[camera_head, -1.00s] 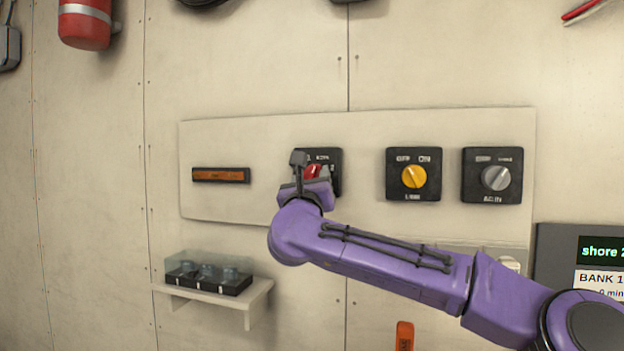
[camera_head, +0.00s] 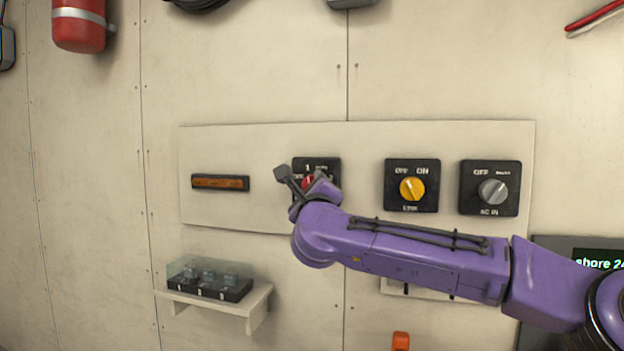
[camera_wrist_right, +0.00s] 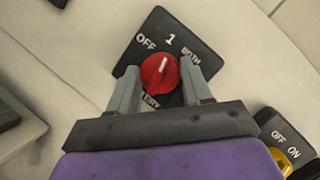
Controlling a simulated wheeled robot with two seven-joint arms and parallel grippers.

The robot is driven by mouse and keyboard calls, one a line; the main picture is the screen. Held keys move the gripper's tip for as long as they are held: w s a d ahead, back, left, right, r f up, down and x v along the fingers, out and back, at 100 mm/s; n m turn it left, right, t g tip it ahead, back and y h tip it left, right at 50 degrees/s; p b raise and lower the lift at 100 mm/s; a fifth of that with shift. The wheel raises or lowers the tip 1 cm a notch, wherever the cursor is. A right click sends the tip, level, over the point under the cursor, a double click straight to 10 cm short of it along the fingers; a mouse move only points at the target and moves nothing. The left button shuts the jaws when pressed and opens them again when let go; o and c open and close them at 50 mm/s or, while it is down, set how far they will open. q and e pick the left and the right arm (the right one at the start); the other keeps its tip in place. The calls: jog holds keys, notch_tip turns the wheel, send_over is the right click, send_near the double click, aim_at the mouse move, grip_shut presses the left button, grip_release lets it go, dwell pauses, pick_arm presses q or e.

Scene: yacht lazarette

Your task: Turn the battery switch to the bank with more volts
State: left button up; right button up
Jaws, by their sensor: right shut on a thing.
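The black battery switch plate (camera_head: 316,164) sits on the pale panel, partly hidden by my right gripper. In the right wrist view its red knob (camera_wrist_right: 160,76) stands between labels OFF, 1 and BOTH. The knob's white mark points about at 1. The lower label is mostly hidden. My right gripper (camera_wrist_right: 158,88) is shut on the red knob, a finger on each side, and turned at a slant in the head view (camera_head: 303,182). The display screen (camera_head: 598,258) at the right edge shows "shore 24", cut off; no bank voltage is readable. My left gripper is out of view.
A yellow-knobbed switch (camera_head: 411,186) and a grey-knobbed AC IN switch (camera_head: 489,188) are to the right. An orange strip (camera_head: 220,183) is to the left. A shelf (camera_head: 255,300) with a clear-covered box (camera_head: 208,279) juts out below. A fire extinguisher (camera_head: 80,28) hangs upper left.

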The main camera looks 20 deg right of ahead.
jog(key=shift+n+y+p, duration=0.4)
jog(key=shift+n+p, duration=0.25)
jog(key=shift+n, duration=0.25)
jog(key=o, duration=1)
jog(key=shift+o, duration=0.2)
jog(key=b+v, duration=0.4)
jog(key=v, duration=0.6)
jog(key=shift+s, duration=0.35)
jog(key=shift+a+r, duration=0.1)
jog(key=shift+a, duration=0.05)
